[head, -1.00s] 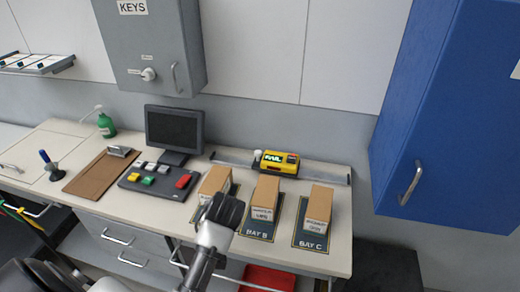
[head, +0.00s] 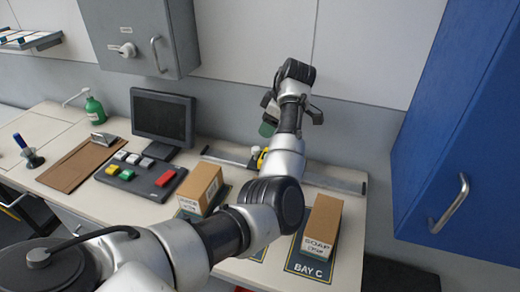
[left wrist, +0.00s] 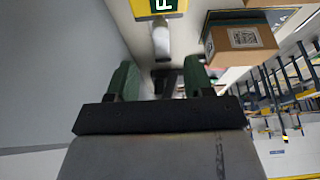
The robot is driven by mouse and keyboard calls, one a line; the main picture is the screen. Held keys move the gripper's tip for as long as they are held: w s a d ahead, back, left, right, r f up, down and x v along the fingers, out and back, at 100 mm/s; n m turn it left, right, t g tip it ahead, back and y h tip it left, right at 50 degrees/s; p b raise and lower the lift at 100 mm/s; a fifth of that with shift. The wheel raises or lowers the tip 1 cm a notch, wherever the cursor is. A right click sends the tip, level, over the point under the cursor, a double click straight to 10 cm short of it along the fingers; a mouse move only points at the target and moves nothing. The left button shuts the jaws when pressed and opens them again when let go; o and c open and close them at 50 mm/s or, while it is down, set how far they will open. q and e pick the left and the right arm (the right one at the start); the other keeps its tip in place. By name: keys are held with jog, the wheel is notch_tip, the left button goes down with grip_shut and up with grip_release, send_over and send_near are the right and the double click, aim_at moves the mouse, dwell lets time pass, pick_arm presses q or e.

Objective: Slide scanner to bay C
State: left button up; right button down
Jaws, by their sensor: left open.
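The yellow scanner (head: 263,160) sits on a grey rail (head: 335,183) along the back of the bench, mostly hidden behind my left arm. Its pale knob (head: 255,150) shows at its left side. In the left wrist view the scanner's lit display (left wrist: 162,7) is at the top edge, with the pale knob (left wrist: 161,40) below it. My left gripper (head: 292,122) is above the scanner, open; its green fingers (left wrist: 162,78) are spread, and the knob lies ahead of the gap, apart from them. The bay C mat (head: 309,266) is at the right, with a cardboard box (head: 322,225) on it.
Another box (head: 201,188) stands left of my arm; the middle box is hidden. A monitor (head: 162,117), button panel (head: 137,175), clipboard (head: 80,165) and green bottle (head: 95,108) are at left. A blue cabinet (head: 450,120) stands at right, a grey key cabinet (head: 140,35) above.

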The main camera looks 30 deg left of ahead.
aim_at(256, 148)
pick_arm(q)
jog(key=p+x, duration=0.1)
jog(key=x, duration=0.2)
jog(key=shift+s+r, duration=0.1)
jog(key=shift+s, duration=0.05)
jog(key=p+x, duration=0.1)
jog(key=x, duration=0.6)
pick_arm(e)
jog(key=r, duration=0.3)
jog(key=shift+s+d, duration=0.2)
jog(key=shift+d, duration=0.05)
pick_arm(q)
jog(key=shift+w, duration=0.2)
grip_shut()
pick_arm(e)
jog(key=shift+s, duration=0.2)
